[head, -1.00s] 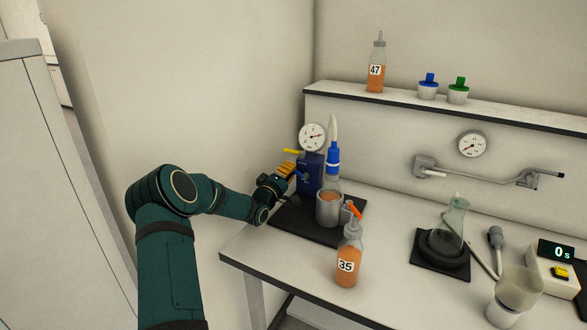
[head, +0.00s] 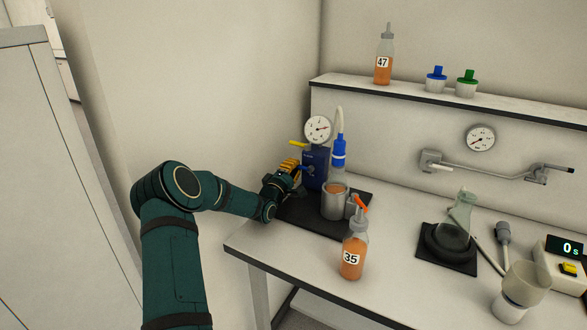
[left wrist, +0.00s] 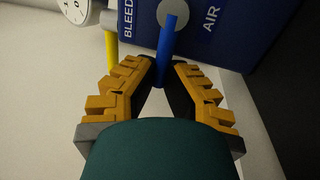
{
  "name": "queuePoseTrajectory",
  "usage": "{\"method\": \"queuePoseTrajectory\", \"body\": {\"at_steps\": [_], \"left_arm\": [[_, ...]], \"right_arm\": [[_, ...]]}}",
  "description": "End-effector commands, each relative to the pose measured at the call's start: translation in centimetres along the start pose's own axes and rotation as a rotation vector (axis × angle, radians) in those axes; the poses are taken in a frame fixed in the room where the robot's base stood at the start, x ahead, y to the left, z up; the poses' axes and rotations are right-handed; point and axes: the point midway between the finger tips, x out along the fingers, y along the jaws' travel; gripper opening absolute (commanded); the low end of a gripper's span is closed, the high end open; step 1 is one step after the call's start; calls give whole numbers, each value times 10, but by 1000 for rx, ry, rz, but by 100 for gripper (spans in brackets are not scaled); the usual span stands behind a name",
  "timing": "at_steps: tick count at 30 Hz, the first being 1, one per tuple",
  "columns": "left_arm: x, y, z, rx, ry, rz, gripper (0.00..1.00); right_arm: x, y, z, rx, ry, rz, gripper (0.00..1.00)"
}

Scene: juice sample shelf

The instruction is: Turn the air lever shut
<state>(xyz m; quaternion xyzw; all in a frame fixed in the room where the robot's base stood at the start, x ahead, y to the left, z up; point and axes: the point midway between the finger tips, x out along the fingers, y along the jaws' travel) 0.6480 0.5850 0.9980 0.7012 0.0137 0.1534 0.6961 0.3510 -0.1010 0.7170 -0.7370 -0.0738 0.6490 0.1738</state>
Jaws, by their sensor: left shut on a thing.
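The air lever is the blue bar (left wrist: 166,38) in the left wrist view. It comes out of a round grey hub on the dark blue box (left wrist: 240,35), beside the printed word AIR. My left gripper (left wrist: 162,68) is shut on its free end, with one yellow-padded finger on each side. In the head view my left gripper (head: 297,168) is at the left side of the blue box (head: 316,172), and the lever is mostly hidden. A yellow lever (left wrist: 111,50) is left of the fingers, near the word BLEED. My right gripper is not in view.
A pressure gauge (head: 318,129) tops the box. Bottle 35 (head: 352,258) is in front. The wall is close on the left.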

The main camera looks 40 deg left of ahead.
Motion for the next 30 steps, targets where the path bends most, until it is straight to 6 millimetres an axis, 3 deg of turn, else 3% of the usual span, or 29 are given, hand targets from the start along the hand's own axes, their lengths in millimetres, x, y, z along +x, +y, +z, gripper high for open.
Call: {"method": "queuePoseTrajectory", "body": {"at_steps": [1,3,4,5,17,30], "left_arm": [[2,3,1,0,0,6,0],[2,3,1,0,-1,6,30],[2,3,1,0,-1,5,40],[1,2,1,0,-1,5,43],[-7,1,0,1,-1,1,43],[-68,1,0,2,-1,1,43]], "right_arm": [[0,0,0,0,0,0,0],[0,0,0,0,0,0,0],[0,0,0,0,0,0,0],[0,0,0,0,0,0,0],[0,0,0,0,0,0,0],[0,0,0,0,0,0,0]]}}
